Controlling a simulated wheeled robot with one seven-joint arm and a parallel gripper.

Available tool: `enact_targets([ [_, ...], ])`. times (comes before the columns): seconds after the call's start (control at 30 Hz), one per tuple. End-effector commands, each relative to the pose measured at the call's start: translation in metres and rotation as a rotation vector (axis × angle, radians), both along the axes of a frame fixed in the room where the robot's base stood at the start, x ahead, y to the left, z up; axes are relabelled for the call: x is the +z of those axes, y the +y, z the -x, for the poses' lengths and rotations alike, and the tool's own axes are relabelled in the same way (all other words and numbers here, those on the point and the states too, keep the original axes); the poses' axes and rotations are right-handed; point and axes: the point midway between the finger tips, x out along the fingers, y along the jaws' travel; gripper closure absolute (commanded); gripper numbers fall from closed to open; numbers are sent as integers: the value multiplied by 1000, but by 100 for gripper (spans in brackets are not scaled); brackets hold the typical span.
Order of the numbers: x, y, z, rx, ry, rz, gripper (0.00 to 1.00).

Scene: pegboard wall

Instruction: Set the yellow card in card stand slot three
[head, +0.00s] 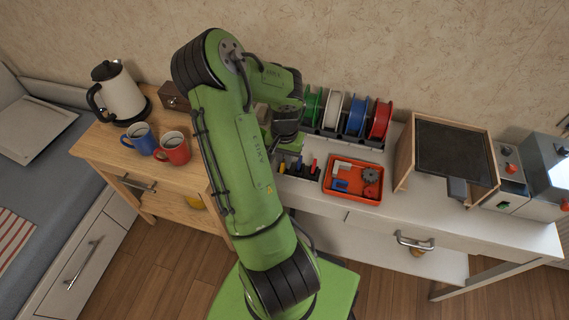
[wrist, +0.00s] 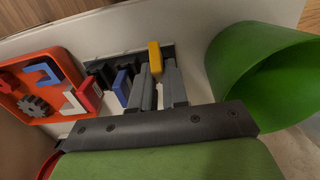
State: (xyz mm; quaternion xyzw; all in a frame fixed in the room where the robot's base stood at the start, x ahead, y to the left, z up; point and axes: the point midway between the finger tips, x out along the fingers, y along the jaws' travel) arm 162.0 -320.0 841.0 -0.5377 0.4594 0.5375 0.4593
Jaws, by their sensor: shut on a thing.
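The yellow card (wrist: 155,57) shows between the two grey fingers of my gripper (wrist: 158,80) in the wrist view. My gripper is shut on it. The card is over the right end of the black card stand (wrist: 103,72) in that view; I cannot tell whether its lower edge is inside a slot. In the head view the stand's blue card (head: 297,163) and red card (head: 313,166) show beside my gripper, and my arm hides part of the stand.
An orange-red tray (head: 345,196) with a gear and small parts sits right of the stand. Several filament spools (head: 355,115) stand behind. A green open cylinder (wrist: 228,55) is close on the right in the wrist view. Mugs (head: 172,150) and a kettle stand left.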

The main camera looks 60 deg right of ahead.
Motion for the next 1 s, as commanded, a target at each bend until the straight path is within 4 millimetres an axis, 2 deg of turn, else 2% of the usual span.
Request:
enact_targets([
  [0.17, 0, 0, 0, 0, 0, 0, 100],
  [0.27, 8, 0, -1, 1, -2, 2, 100],
  [0.5, 68, -1, -1, 1, -5, 4, 100],
  [0.63, 92, -1, -1, 2, -4, 3, 100],
  [0.77, 101, 0, 0, 1, -1, 1, 100],
  [1.0, 100, 0, 0, 0, 0, 0, 100],
])
